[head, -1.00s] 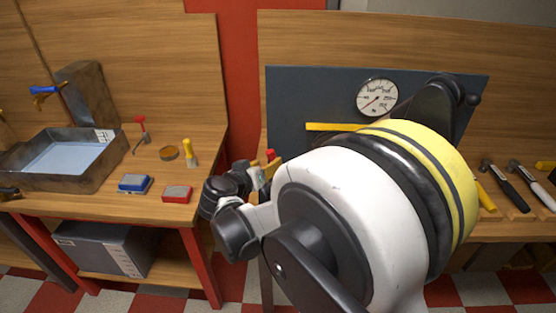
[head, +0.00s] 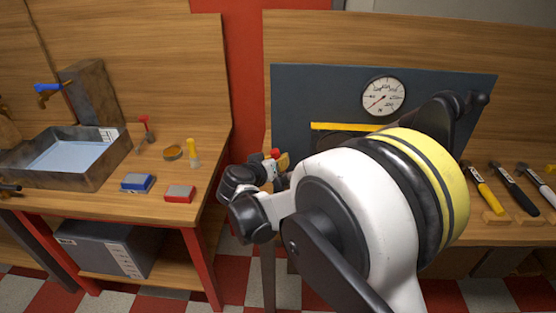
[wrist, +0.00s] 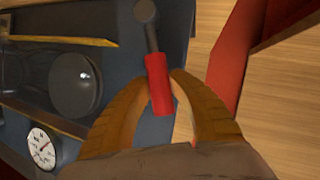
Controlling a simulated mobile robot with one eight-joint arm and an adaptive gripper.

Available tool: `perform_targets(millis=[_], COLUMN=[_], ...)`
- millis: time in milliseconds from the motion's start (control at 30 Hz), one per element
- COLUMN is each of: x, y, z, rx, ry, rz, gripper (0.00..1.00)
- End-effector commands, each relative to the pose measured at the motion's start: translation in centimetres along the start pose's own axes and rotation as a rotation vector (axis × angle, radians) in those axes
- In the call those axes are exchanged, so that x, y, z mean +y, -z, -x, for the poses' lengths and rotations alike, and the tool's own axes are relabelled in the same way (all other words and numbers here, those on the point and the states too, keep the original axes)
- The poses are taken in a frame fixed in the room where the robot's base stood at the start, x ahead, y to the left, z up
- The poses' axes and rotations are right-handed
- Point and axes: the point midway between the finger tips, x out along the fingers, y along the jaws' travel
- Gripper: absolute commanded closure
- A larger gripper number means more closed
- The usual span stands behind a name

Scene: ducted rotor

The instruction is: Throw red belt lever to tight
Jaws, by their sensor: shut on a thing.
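The red belt lever (wrist: 160,84) has a red grip on a dark shaft, which runs to a pivot at the top of the wrist view. My gripper (wrist: 164,74) has its two orange-brown fingers around the red grip, one on each side, shut on it. In the head view my gripper (head: 283,161) is at the left edge of the dark panel (head: 300,88), mostly behind my arm. A red tip of the lever (head: 276,153) shows there. The lever's base is hidden in the head view.
A round gauge (head: 383,95) and a yellow bar (head: 345,127) are on the panel. A dark round part (wrist: 74,84) is beside the lever. Hammers (head: 513,187) lie to the right. The left bench holds a water tray (head: 95,180) and small blocks.

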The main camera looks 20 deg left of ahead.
Motion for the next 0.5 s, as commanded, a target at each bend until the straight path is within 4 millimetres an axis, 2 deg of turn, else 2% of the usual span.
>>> perform_targets(millis=[267,500], x=[3.7,4.3], y=[-0.2,-0.6], z=[-0.9,-1.2], rx=[-0.073,-0.094], ry=[0.150,0.205], rz=[-0.314,-0.416], gripper=[1.00,1.00])
